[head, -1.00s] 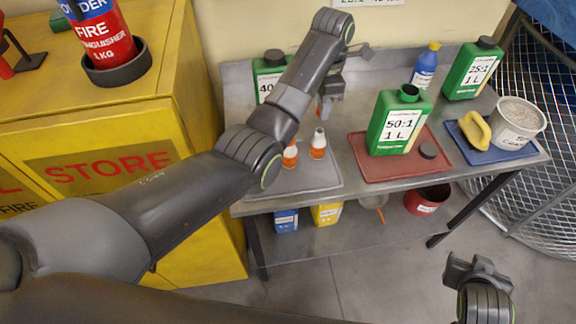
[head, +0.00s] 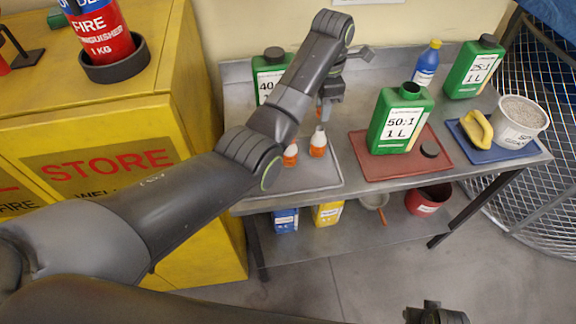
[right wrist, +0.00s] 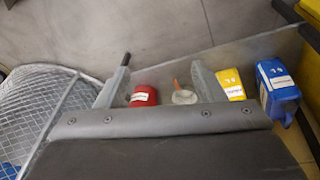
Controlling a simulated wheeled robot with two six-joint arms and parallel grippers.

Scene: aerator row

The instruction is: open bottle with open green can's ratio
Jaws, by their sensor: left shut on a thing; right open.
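The open green can (head: 402,119), marked 50:1 1 L, stands upright on the red mat (head: 364,158), its dark cap (head: 430,149) lying beside it. Two small orange-and-white bottles, one left (head: 290,154) and one right (head: 318,142), stand upright on the grey mat (head: 307,183); their labels are too small to read. My left gripper (head: 324,113) is just above the right bottle, shut on a small orange thing that it mostly hides. My right gripper (head: 436,313) is low at the bottom edge; it is open and empty in the right wrist view (right wrist: 160,86).
Capped green cans, 40:1 (head: 271,75) and 25:1 (head: 474,69), and a blue bottle (head: 426,63) stand at the back. A white tub (head: 519,123) and yellow cloth (head: 477,130) are on the blue mat. The lower shelf holds a red pot (head: 428,200). Wire mesh (head: 540,100) borders the right.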

